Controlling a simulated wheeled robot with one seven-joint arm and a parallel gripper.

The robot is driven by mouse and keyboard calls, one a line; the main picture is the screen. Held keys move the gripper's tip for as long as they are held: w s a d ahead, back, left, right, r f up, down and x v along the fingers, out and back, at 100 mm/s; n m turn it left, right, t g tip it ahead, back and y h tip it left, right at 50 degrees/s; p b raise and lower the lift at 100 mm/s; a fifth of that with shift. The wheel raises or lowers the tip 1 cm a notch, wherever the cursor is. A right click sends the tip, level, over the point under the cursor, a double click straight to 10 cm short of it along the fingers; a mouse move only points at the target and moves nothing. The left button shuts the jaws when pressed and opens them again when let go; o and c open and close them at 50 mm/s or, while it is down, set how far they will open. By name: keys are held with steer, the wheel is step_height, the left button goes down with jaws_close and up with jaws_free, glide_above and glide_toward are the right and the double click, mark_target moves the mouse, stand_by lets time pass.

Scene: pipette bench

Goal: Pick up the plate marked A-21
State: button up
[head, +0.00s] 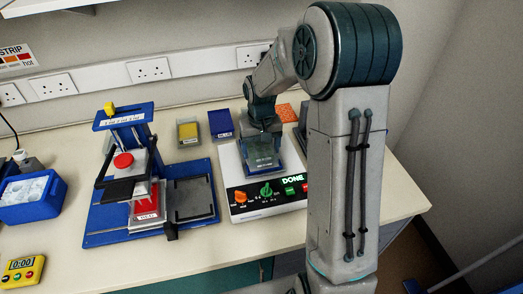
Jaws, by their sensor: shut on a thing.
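My gripper (264,138) points down over the white device with the lit DONE display (292,179). It is shut on a dark bluish plate (263,161) with a small pale label on it. The label is too small to read, so I cannot tell whether it says A-21. The plate is at the top of the white device; I cannot tell whether it rests there or is just above it. My arm hides part of the bench to the right of the device.
A blue press-like stand (124,118) with a red plate (147,203) is on the left. A yellow box (187,130) and a blue box (221,124) stand behind. An orange perforated block (286,112) is behind my gripper. A blue tub (30,196) and yellow timer (22,268) are far left.

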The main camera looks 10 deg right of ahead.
steer(key=shift+r, duration=0.4)
steer(key=shift+s+d+r+b, duration=0.15)
steer(key=shift+r+b, duration=0.1)
steer(key=shift+r, duration=0.4)
steer(key=shift+s+d+r+b, duration=0.1)
steer(key=shift+d+r+b, duration=0.1)
steer(key=shift+r, duration=0.4)
steer(key=s+d+r+b, duration=0.2)
steer(key=s+d+r, duration=0.4)
steer(key=s+d, duration=0.1)
steer(key=shift+s+d+r, duration=0.15)
steer(key=shift+d+r, duration=0.2)
steer(key=shift+d, duration=0.2)
steer(key=shift+r, duration=0.1)
steer(key=shift+r+p, duration=1.05)
steer(key=shift+r, duration=0.4)
